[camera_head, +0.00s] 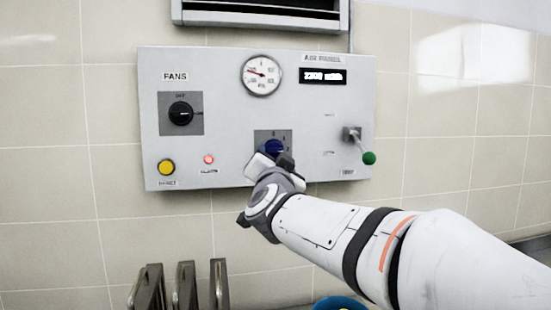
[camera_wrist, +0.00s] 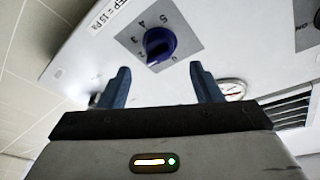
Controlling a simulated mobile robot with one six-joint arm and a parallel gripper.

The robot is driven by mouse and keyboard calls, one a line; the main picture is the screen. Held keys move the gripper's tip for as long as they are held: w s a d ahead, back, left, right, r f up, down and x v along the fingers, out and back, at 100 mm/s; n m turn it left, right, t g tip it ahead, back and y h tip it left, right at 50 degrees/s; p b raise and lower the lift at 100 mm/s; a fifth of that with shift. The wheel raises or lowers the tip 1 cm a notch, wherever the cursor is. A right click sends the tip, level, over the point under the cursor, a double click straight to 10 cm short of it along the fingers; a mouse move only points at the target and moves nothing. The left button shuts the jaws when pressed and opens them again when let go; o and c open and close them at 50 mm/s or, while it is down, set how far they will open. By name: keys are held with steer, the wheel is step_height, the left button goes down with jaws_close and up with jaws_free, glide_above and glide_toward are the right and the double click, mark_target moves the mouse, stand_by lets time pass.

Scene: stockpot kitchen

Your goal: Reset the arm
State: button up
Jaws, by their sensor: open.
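My gripper (camera_head: 272,160) is in front of the lower middle of a grey wall control panel (camera_head: 225,100), at the end of my outstretched white arm. In the wrist view my gripper (camera_wrist: 162,78) shows two blue fingers spread apart with nothing between them. A dark blue rotary knob (camera_wrist: 160,43) on a grey numbered plate lies just beyond the fingertips, roughly in line with the gap. I see no finger touching it. In the head view the blue knob (camera_head: 274,147) shows just above the gripper, which hides its lower part.
The panel also carries a black FANS knob (camera_head: 181,113), a round gauge (camera_head: 262,75), a digital display (camera_head: 323,76), a yellow button (camera_head: 166,167), a red light (camera_head: 208,159) and a green-tipped lever (camera_head: 369,158). Metal uprights (camera_head: 185,286) and a blue round object (camera_head: 338,303) are below.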

steer(key=shift+v, duration=0.9)
steer(key=s+d+f+n+g+y+p, duration=0.1)
steer(key=s+d+f+n+g, duration=0.2)
steer(key=f, duration=0.5)
steer(key=s+d+f+n+g, duration=0.1)
steer(key=s+d+f+g, duration=0.25)
steer(key=f, duration=0.35)
steer(key=s+d+f+n+g+y+p, duration=0.1)
steer(key=s+d+f+n+g, duration=0.3)
steer(key=f, duration=0.4)
steer(key=s+d+f+m+g+h, duration=0.1)
steer(key=s+d+f+g, duration=0.2)
steer(key=s, duration=0.5)
steer(key=s+d+f+g+h, duration=0.2)
steer(key=s+d+f+g, duration=0.2)
steer(key=s+f, duration=0.4)
steer(key=shift+s+d+m, duration=0.4)
steer(key=shift+s+d, duration=0.15)
steer(key=shift+d, duration=0.3)
steer(key=shift+f, duration=0.1)
steer(key=shift+c, duration=0.6)
